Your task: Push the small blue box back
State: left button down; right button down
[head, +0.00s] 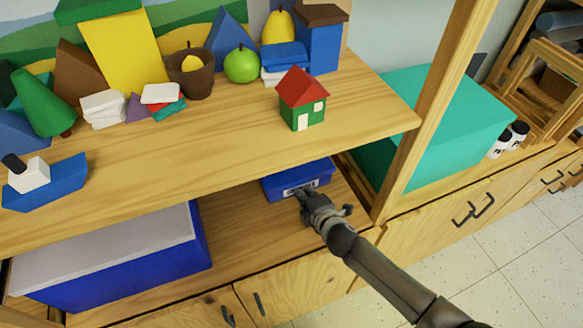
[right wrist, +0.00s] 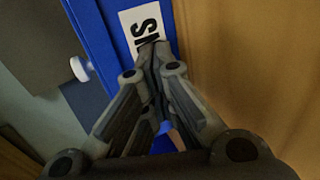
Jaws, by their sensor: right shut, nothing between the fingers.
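The small blue box (head: 297,178) stands on the lower shelf, under the upper shelf board, which hides part of its top. It has a white label on its front. My right gripper (head: 301,192) is shut and empty, with its fingertips right at the front of the box; I cannot tell for sure if they touch. In the right wrist view the shut fingers (right wrist: 152,48) point at the blue box (right wrist: 105,18), close to its white label (right wrist: 145,25) with dark letters. My left gripper is not in view.
A larger blue box with a grey top (head: 110,250) stands on the lower shelf to the left. The upper shelf (head: 220,135) carries a toy house (head: 302,100), a boat (head: 45,182) and several other toys. A wooden post (head: 440,100) and a teal box (head: 455,125) are on the right.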

aim_at(302, 180)
jog(key=shift+w+a+b, duration=0.2)
jog(key=shift+w+a, duration=0.15)
jog(key=shift+w, duration=0.55)
jog(key=shift+w+a+b, duration=0.25)
jog(key=shift+w+a, duration=0.05)
jog(key=shift+w, duration=0.6)
jog(key=shift+w+a+b, duration=0.2)
jog(key=shift+w+a, duration=0.15)
jog(key=shift+w, duration=0.55)
jog(key=shift+s, duration=0.1)
